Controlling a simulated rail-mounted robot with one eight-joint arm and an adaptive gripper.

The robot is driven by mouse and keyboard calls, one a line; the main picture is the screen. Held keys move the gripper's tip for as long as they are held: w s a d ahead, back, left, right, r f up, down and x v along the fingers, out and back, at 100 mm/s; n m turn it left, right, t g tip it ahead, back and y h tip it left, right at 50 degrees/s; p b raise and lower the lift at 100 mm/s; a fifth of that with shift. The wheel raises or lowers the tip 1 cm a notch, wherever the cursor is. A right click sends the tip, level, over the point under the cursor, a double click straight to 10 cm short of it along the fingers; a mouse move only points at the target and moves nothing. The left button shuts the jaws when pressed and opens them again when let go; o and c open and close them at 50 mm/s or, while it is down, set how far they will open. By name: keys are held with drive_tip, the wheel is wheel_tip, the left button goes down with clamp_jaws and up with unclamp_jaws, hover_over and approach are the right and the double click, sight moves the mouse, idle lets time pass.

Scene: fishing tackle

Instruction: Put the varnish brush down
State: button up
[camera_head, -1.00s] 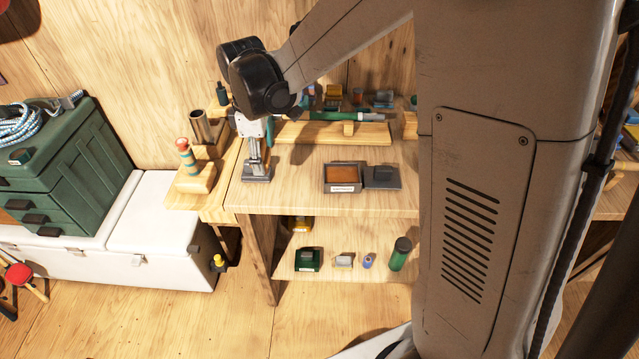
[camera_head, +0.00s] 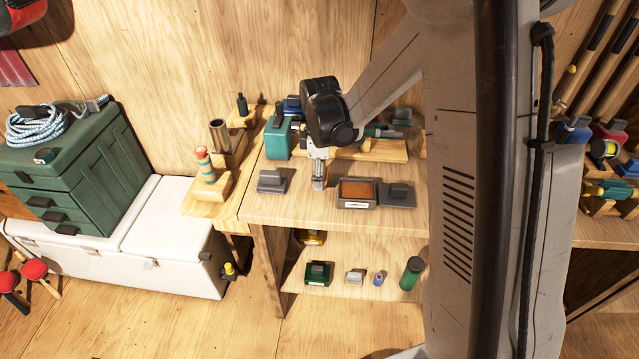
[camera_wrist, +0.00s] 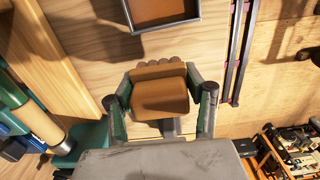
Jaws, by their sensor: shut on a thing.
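My gripper (camera_wrist: 160,100) is shut on a tan-brown piece (camera_wrist: 160,88) with a scalloped far edge, which I take to be the varnish brush. It sits between the two green-padded fingers in the wrist view. In the head view my gripper (camera_head: 319,178) points down at the bench top (camera_head: 290,208), just left of an open dark tray with a brown inside (camera_head: 357,206). The brush is hard to make out there. I cannot tell whether it touches the bench. The tray also shows in the wrist view (camera_wrist: 165,26), beyond the brush.
A grey block (camera_head: 272,182) stands left of my gripper, and a dark lid-like piece (camera_head: 397,195) lies right of the tray. A teal box (camera_head: 278,141) and a wooden rack (camera_head: 375,150) stand behind. The bench's front strip is clear.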

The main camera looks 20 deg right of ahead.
drive_tip(key=shift+f, duration=1.8)
drive_tip(key=shift+f, duration=0.2)
drive_tip(key=o, duration=1)
drive_tip(key=shift+r, duration=0.1)
